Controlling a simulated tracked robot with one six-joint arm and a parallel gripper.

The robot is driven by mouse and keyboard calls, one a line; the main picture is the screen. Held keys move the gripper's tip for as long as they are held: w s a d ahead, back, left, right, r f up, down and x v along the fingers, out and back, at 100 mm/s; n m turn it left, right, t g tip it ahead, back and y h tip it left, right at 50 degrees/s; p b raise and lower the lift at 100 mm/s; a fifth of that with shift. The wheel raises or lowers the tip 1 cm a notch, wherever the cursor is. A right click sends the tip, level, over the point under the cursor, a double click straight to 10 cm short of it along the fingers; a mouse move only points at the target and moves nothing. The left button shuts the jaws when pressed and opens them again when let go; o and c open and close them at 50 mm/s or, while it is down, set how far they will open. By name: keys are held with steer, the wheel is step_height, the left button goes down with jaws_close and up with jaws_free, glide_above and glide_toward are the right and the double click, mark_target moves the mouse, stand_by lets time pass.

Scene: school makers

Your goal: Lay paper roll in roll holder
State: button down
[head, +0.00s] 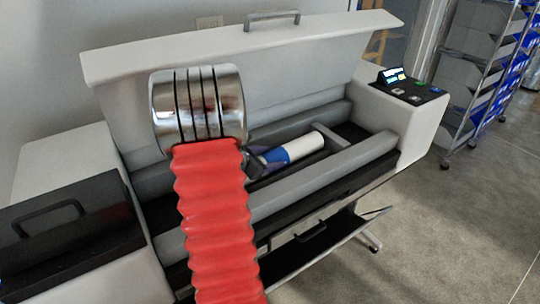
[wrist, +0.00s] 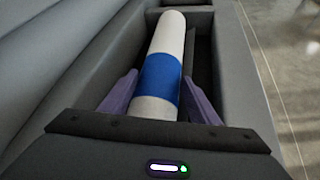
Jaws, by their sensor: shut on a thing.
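The paper roll (head: 297,148) is white with a blue band. In the head view it lies level inside the printer's open trough, which looks like the roll holder (head: 335,163). In the wrist view the paper roll (wrist: 166,45) runs away from me, between the grey walls of the roll holder (wrist: 238,75). My gripper (wrist: 161,95) has its purple fingers on both sides of the roll near the blue band, shut on it. In the head view my arm hides most of the gripper and the near end of the roll. I cannot tell whether the roll touches the trough floor.
The printer's large lid (head: 240,70) stands open behind the trough. A control panel (head: 411,87) is at its right end. A black tray (head: 320,240) juts out low in front. A metal shelf rack (head: 480,60) stands at the far right. The floor to the right is clear.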

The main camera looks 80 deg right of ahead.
stand_by(0.4)
steer(key=c, duration=0.6)
jaws_free()
steer(key=shift+f, duration=0.1)
steer(key=shift+o, duration=0.2)
steer(key=v, duration=1.4)
steer(key=shift+s, duration=0.15)
